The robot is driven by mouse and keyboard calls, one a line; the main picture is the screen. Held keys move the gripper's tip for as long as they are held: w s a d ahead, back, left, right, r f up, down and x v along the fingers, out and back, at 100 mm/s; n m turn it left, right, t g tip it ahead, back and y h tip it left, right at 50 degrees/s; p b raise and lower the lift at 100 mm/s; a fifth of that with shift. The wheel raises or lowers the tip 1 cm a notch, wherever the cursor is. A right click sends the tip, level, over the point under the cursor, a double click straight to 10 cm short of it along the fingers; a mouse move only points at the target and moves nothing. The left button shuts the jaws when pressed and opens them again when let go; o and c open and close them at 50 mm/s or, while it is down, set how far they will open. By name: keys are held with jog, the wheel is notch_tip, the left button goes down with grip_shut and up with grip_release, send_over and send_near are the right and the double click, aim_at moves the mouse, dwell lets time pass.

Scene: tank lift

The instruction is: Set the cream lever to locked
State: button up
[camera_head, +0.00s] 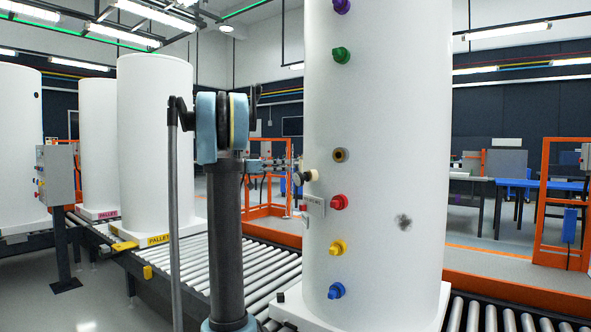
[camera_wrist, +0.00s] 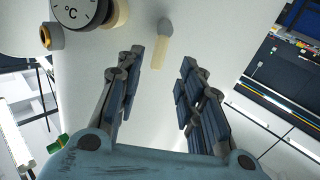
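The white tank (camera_head: 385,230) stands upright on the right side of the head view. In the wrist view, a small lever with a grey hub and a cream handle (camera_wrist: 159,60) sits on the tank wall (camera_wrist: 85,90). Its handle points down and slightly left in that picture. My gripper (camera_wrist: 162,62) is open, with a finger on each side of the handle and gaps between them. I cannot tell the depth left to the handle. In the head view my gripper (camera_head: 290,163) reaches the tank's left side; the lever cannot be made out there.
A round °C gauge (camera_wrist: 80,8) is near the lever, with a cream knob (camera_wrist: 118,14) beside it. A brass port (camera_head: 340,155) and coloured plugs, including a red one (camera_head: 338,202), stick out from the tank. A roller conveyor (camera_head: 265,275) runs below.

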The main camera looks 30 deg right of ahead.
jog(key=x, duration=0.6)
jog(key=shift+d, duration=0.3)
grip_shut()
